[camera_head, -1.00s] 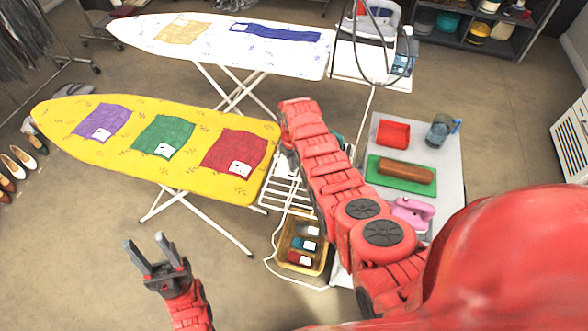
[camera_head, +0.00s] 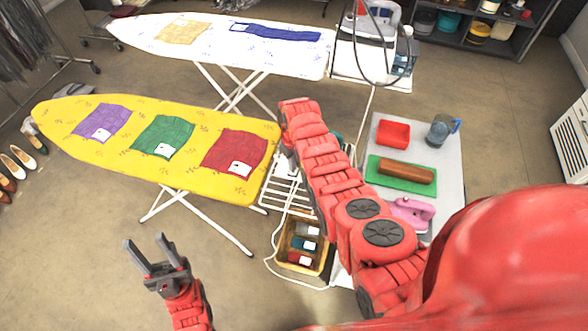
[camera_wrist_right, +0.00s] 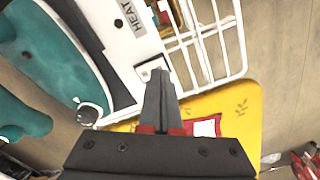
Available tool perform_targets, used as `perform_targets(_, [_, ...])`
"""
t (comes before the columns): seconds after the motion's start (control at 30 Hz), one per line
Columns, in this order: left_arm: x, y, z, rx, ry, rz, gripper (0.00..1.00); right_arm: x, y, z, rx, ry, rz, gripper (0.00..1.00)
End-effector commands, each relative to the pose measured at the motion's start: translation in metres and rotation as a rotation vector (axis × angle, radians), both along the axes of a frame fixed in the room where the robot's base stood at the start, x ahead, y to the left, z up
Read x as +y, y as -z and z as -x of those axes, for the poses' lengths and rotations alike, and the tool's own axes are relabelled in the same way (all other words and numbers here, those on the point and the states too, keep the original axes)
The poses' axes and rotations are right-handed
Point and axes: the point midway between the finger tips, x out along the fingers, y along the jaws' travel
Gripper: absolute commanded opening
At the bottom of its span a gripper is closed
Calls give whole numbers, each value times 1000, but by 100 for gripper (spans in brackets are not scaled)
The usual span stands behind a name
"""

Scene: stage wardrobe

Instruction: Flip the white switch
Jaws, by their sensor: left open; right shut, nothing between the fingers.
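The white switch (camera_wrist_right: 152,69) is a small white piece on the white panel marked HEAT, in the right wrist view. My right gripper (camera_wrist_right: 160,76) is shut and empty, with its fingertips at the switch, overlapping its lower edge in the picture. I cannot tell whether they touch. A teal iron (camera_wrist_right: 60,55) with a round knob stands beside the panel. In the head view the switch and the right gripper are hidden behind my right arm. My left gripper (camera_head: 144,241) is open and empty, low at the left, in front of the yellow ironing board.
A yellow ironing board (camera_head: 60,110) carries purple, green and red cloths. A white rack (camera_head: 285,190) and a yellow basket (camera_head: 285,250) stand beside it.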

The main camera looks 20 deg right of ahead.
Motion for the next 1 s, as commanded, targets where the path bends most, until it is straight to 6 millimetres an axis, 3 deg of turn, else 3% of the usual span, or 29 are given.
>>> perform_targets(1.0, [0,13,0,0,0,0,50,0,14,0,0,0,0,0])
